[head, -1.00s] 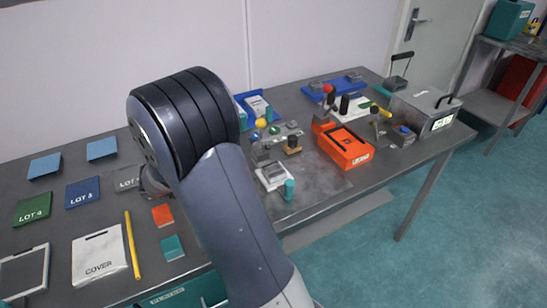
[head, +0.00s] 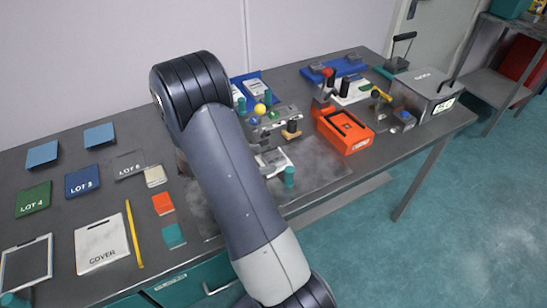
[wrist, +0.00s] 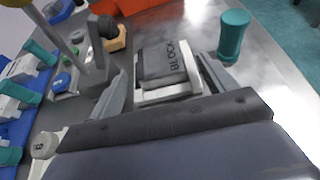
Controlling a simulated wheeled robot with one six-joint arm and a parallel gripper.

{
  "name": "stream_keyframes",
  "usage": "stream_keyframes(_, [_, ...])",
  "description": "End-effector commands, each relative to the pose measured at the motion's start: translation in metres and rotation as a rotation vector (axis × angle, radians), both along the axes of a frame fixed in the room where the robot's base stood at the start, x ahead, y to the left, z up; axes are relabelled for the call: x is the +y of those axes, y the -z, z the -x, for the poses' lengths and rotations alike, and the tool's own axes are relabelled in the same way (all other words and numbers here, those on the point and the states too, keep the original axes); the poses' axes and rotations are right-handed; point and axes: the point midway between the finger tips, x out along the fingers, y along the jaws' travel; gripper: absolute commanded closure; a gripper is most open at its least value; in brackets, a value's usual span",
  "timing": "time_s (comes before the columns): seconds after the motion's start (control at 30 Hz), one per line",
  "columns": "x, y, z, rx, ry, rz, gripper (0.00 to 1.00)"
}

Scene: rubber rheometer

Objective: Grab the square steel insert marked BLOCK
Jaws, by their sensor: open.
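The square steel insert marked BLOCK (wrist: 163,62) is a dark grey plate lying on a white holder (wrist: 170,96) in the wrist view. My gripper (wrist: 162,70) is open. One grey finger shows on each side of the insert, and I cannot tell whether either touches it. The lower part of the holder is hidden by a dark bar across the wrist view. In the head view the white holder (head: 281,161) is partly covered by my arm, and I cannot make out the insert clearly there.
A teal cylinder (wrist: 233,35) stands close right of the holder, also in the head view (head: 289,177). A wooden-based black knob (wrist: 110,35) stands to the left. An orange box (head: 345,130) lies behind. Bare table (head: 325,175) lies right of the teal cylinder.

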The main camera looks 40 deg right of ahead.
Motion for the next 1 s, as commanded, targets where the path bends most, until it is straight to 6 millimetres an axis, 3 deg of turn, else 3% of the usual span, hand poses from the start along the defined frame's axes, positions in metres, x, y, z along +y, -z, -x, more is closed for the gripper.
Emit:
stream_keyframes(0.17, [-0.019, 0.007, 0.005, 0.0, 0.001, -0.001, 0.21])
stream_keyframes(0.43, [-0.021, 0.009, 0.005, -0.001, -0.001, -0.001, 0.22])
stream_keyframes(1.0, [-0.02, 0.009, 0.005, -0.001, -0.001, -0.001, 0.68])
